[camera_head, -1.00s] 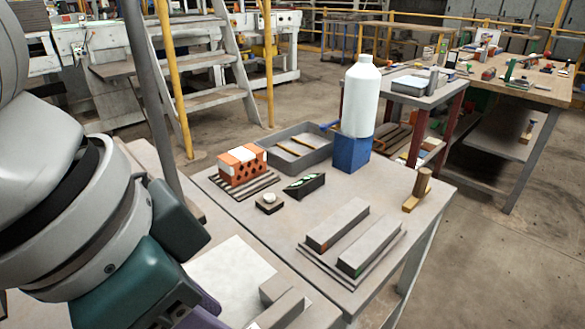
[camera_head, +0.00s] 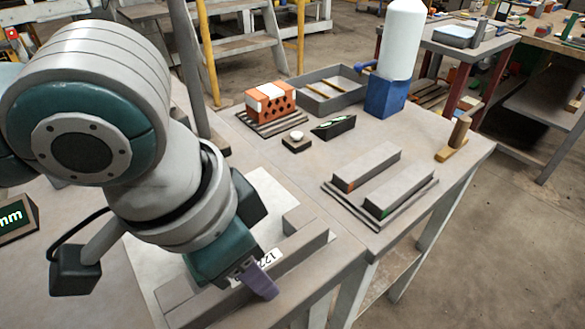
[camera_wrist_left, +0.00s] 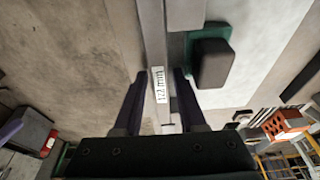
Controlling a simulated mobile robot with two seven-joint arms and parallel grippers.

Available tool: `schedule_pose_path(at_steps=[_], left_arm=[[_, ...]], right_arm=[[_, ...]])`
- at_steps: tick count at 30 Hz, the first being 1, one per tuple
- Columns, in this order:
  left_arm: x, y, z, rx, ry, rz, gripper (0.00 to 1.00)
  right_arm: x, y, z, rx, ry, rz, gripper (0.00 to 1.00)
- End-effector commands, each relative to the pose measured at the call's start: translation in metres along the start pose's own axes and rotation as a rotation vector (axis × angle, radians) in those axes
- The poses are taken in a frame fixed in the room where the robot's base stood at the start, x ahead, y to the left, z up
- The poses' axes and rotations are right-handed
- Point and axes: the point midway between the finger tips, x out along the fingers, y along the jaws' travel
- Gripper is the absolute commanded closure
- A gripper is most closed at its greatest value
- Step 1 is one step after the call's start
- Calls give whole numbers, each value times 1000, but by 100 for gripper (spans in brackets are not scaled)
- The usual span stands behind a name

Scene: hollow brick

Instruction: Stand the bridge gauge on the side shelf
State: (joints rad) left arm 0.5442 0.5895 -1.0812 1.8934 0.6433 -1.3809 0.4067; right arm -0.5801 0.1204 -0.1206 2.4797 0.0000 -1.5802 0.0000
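In the head view the left gripper (camera_head: 258,280) is at the label, and my wrist hides part of the gauge. My right gripper is not in view. I cannot tell which surface is the side shelf.
An orange hollow brick (camera_head: 270,100), a grey tray (camera_head: 332,98), a white bottle on a blue block (camera_head: 385,97), two grey bars (camera_head: 400,190) and a wooden piece (camera_head: 455,140) occupy the farther table. A dark "mm" sign (camera_head: 15,222) stands at left.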

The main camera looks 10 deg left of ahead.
Motion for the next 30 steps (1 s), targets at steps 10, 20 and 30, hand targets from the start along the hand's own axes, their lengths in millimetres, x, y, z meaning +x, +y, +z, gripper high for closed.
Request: schedule_pose_path(at_steps=[10,20,30], left_arm=[[0,0,0,0,1,0,77],[0,0,0,0,1,0,100],[-1,0,0,0,1,0,100]], right_arm=[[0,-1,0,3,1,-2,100],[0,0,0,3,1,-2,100],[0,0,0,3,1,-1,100]])
